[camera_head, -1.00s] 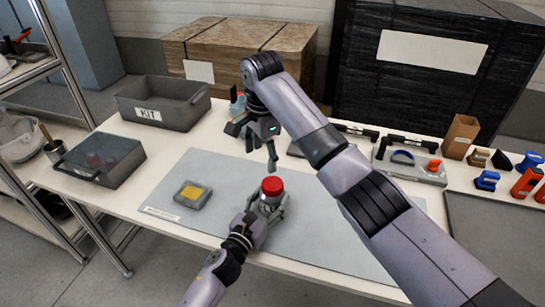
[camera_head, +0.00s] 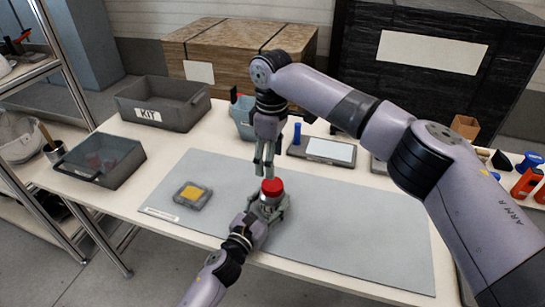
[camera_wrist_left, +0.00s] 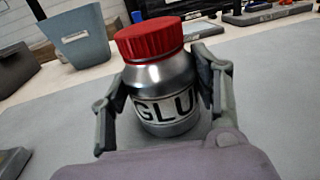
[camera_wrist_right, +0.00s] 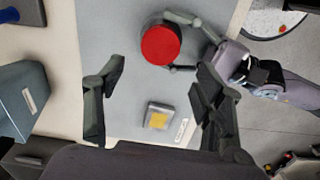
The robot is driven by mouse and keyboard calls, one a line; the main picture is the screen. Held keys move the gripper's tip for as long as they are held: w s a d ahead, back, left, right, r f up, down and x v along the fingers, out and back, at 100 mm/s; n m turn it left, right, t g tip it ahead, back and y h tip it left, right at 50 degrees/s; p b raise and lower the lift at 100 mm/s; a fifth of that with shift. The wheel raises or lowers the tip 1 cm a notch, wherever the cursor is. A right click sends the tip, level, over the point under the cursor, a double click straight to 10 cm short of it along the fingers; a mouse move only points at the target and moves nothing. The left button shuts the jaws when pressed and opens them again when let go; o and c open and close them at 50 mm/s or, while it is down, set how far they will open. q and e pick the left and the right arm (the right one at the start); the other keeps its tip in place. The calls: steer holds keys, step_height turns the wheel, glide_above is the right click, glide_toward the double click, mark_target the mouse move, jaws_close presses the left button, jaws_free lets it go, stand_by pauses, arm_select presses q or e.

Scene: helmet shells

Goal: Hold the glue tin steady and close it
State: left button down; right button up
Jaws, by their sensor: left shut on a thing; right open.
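The glue tin (camera_wrist_left: 165,95) stands upright on the grey mat, a silver body with GLU readable on its label. Its red lid (camera_head: 272,187) sits on top; I cannot tell whether it is tight. The lid also shows in the left wrist view (camera_wrist_left: 149,39) and from above in the right wrist view (camera_wrist_right: 161,45). My left gripper (camera_head: 268,205) is shut around the tin's body, one finger on each side. My right gripper (camera_head: 264,170) points down just above and slightly behind the lid, apart from it. In the right wrist view its fingers (camera_wrist_right: 155,95) are open and empty.
A small grey box with a yellow top (camera_head: 193,194) lies left on the mat (camera_head: 350,220). The mat's right side is clear.

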mark_target(272, 183)
steer(key=shift+d+n, duration=0.1)
steer(key=shift+n, duration=0.2)
steer(key=shift+f, duration=4.05)
steer(key=shift+c, duration=0.4)
steer(key=c, duration=1.2)
steer(key=shift+o, duration=0.2)
steer(key=o, duration=1.4)
step_height(272, 183, up, 12)
steer(key=shift+r, duration=0.1)
